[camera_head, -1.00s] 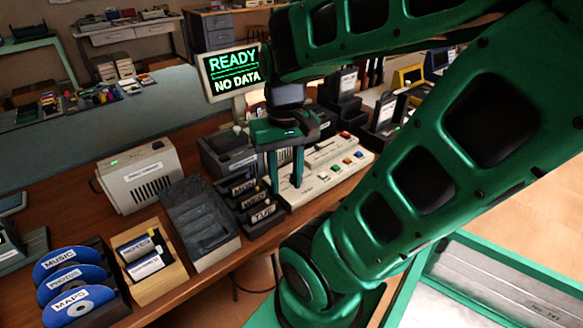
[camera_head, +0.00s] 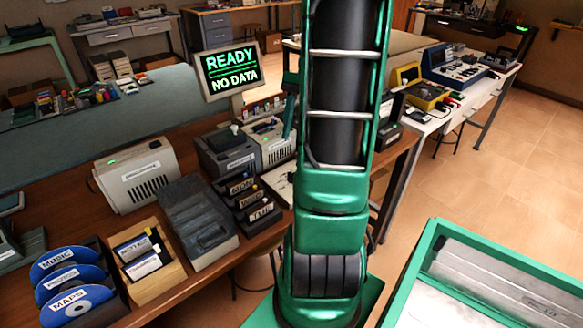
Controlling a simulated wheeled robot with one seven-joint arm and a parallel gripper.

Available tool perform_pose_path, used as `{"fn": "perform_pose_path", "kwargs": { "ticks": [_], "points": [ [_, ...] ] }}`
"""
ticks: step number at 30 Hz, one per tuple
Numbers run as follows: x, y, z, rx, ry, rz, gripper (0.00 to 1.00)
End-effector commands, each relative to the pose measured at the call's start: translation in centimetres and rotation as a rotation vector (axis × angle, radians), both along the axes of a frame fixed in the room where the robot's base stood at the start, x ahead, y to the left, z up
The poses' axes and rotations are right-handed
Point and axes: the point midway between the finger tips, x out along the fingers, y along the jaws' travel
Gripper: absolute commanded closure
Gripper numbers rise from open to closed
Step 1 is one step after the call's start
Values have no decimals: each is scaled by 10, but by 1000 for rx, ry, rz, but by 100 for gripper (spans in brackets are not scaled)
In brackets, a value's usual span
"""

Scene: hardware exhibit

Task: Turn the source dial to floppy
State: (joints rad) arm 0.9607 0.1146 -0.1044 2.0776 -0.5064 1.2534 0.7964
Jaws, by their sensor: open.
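The white control panel (camera_head: 279,188) shows only as a sliver at the left of my arm. The rest of it is hidden behind the arm. The source dial cannot be made out, so its setting cannot be told. The monitor (camera_head: 231,71) reads "READY" and "NO DATA". Of my gripper (camera_head: 289,118), only a narrow teal finger shows at the left edge of my upright arm, in front of the light grey drive box (camera_head: 272,147) and above the panel. The other finger is hidden. I see nothing held.
Left of the panel are labelled cartridges (camera_head: 250,202), a grey case (camera_head: 200,226), a floppy box (camera_head: 160,275), blue discs (camera_head: 68,285) and a beige unit (camera_head: 138,175). A white table (camera_head: 470,78) with devices stands right. Open floor lies at the right.

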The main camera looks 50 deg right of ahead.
Motion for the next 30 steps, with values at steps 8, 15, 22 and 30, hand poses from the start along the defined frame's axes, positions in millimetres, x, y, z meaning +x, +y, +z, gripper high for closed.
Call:
{"fn": "perform_pose_path", "kwargs": {
  "ticks": [8, 15, 22, 30],
  "points": [
    [-3, -12, -12, 27, 14, -51, 53],
    [-5, 4, -47, 26, 14, -51, 53],
    [-7, 18, -82, 24, 14, -48, 53],
    [-8, 25, -101, 23, 12, -49, 53]
  ]
}}
